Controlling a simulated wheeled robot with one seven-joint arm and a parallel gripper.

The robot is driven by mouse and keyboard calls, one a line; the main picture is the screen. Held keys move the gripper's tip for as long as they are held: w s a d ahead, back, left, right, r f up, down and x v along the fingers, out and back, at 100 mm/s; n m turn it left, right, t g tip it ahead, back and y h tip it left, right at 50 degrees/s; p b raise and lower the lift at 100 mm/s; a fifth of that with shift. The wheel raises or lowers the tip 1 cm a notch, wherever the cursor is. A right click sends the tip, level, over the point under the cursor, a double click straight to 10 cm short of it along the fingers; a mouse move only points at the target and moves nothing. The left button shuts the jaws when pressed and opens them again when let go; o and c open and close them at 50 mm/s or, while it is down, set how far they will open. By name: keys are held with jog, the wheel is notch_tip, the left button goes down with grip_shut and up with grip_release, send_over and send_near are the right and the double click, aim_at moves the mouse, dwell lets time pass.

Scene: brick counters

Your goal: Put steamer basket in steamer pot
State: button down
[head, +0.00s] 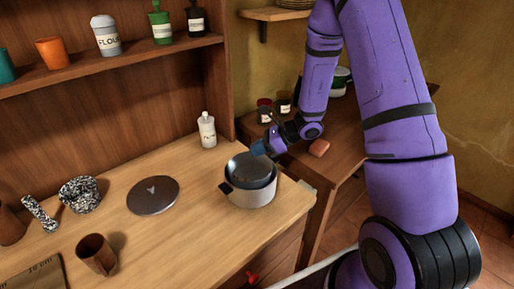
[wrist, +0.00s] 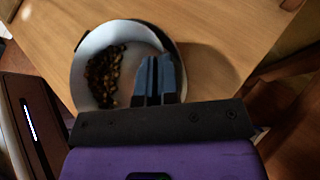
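The steamer pot (head: 250,196) is a light metal pot with dark handles, standing on the wooden counter. The steamer basket (head: 247,168), a round metal bowl, sits at the pot's mouth, with its upper part above the pot's rim. In the wrist view the basket (wrist: 138,43) looks pale inside with a dark brown speckled patch. My gripper (head: 262,148) is at the basket's far right rim. Its blue fingers (wrist: 159,68) are close together with the rim between them. The basket's underside and how deep it sits are hidden.
A round lid (head: 153,195) lies left of the pot. A brown cup (head: 96,254), a speckled bowl (head: 80,194) and a cutting board (head: 36,277) are further left. A white bottle (head: 207,130) stands behind the pot. A side table (head: 338,158) is at the right.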

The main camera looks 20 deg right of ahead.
jog(key=c, duration=1.4)
grip_release()
jog(key=shift+o, duration=0.2)
jog(key=a+r+v, duration=0.1)
jog(key=v, duration=1.2)
jog(key=s+a+r+n+g+h, duration=0.2)
jog(key=s+a+r+n, duration=0.25)
jog(key=r+n, duration=0.25)
jog(key=s+a+r+n+g+h, duration=0.2)
jog(key=s+a+r+n, duration=0.1)
jog(key=s+r+n, duration=0.35)
jog(key=s+d+r+n+t+h, duration=0.1)
jog(key=s+r+n+t+h, duration=0.3)
jog(key=s+r+n, duration=0.6)
jog(key=shift+s+d+r+n+t+h, duration=0.2)
jog(key=shift+s+n+t+h, duration=0.15)
jog(key=shift+s+h, duration=0.95)
